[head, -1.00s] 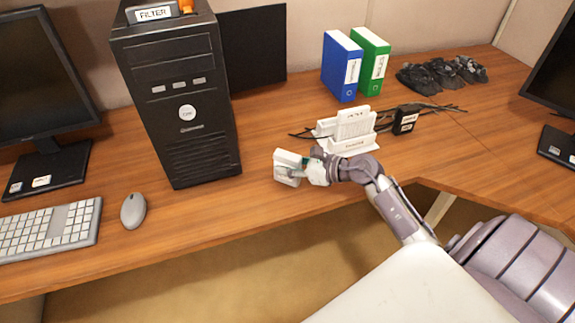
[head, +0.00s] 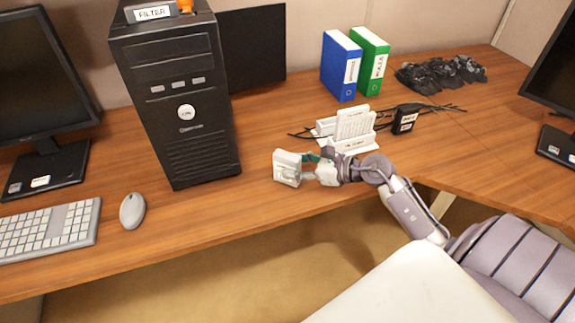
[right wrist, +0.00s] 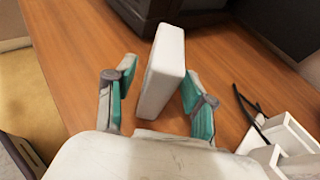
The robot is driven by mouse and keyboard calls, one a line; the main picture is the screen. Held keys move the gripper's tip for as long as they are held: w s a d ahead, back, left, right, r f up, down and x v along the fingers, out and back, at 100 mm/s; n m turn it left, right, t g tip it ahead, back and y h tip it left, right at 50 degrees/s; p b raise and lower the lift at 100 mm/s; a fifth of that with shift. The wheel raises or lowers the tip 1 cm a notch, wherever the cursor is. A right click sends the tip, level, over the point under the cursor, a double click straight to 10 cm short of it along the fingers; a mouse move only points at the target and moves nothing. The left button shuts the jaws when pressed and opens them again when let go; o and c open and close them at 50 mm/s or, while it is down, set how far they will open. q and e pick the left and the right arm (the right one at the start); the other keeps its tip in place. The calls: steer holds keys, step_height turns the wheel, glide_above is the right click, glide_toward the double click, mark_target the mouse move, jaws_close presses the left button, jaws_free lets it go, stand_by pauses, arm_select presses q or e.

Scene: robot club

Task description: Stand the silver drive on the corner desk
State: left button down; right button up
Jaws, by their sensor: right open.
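The silver drive (head: 287,169), a pale, flat box, stands upright on its edge on the wooden corner desk (head: 270,205), right of the black computer tower. In the right wrist view the drive (right wrist: 165,62) stands between my two teal-padded fingers, with a gap on both sides. My right gripper (head: 308,168) is open at the drive's right side; it also shows in the right wrist view (right wrist: 157,80). My left gripper is not in view.
The black tower (head: 178,110) stands close on the left. A white stand with slots (head: 352,140), dark cables and a black adapter (head: 404,119) lie behind my right gripper. Blue (head: 341,68) and green binders (head: 371,60) stand farther back. The desk's front edge is near.

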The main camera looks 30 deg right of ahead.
steer(key=v, duration=0.9)
steer(key=shift+b, duration=0.35)
steer(key=shift+s+r, duration=0.1)
